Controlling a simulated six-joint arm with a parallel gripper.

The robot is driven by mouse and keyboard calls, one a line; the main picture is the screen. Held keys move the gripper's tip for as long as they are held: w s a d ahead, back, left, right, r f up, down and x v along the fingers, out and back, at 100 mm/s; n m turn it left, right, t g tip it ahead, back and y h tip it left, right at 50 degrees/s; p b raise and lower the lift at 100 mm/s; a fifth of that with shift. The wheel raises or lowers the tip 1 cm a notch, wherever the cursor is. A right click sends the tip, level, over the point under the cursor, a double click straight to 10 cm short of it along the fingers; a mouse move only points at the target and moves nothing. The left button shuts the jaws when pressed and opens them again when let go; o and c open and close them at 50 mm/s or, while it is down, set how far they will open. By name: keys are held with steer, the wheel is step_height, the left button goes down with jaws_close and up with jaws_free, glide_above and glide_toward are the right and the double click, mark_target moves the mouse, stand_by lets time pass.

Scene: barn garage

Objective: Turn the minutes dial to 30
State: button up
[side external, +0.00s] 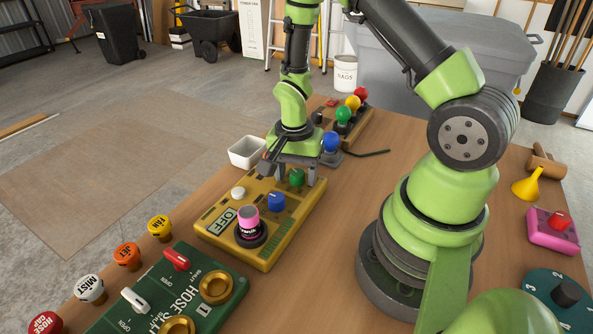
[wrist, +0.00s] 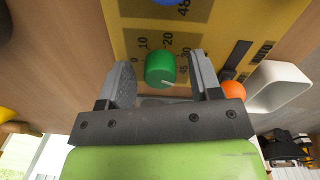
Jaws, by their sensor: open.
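A yellow control box (side external: 285,240) lies on the wooden table. Near its far end is a green knob (side external: 297,178) beside a printed scale. A pale pointer mark shows low on the knob, towards the lower right. My gripper (side external: 296,172) is over the far end of the box, pointing down. In the wrist view, its open fingers (wrist: 162,75) stand on either side of the green knob, with visible gaps.
The box also carries a blue knob (side external: 276,202), a white button (side external: 238,193) and a pink-topped knob (side external: 248,217). A white bin (side external: 247,152) and a blue button (side external: 331,142) stand close to my gripper. A green hose panel (side external: 165,290) lies in front.

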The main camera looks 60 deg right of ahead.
steer(key=c, duration=0.9)
steer(key=shift+c, duration=0.2)
steer(key=shift+n, duration=0.3)
steer(key=n, duration=0.9)
steer(key=shift+s, duration=0.1)
steer(key=o, duration=0.9)
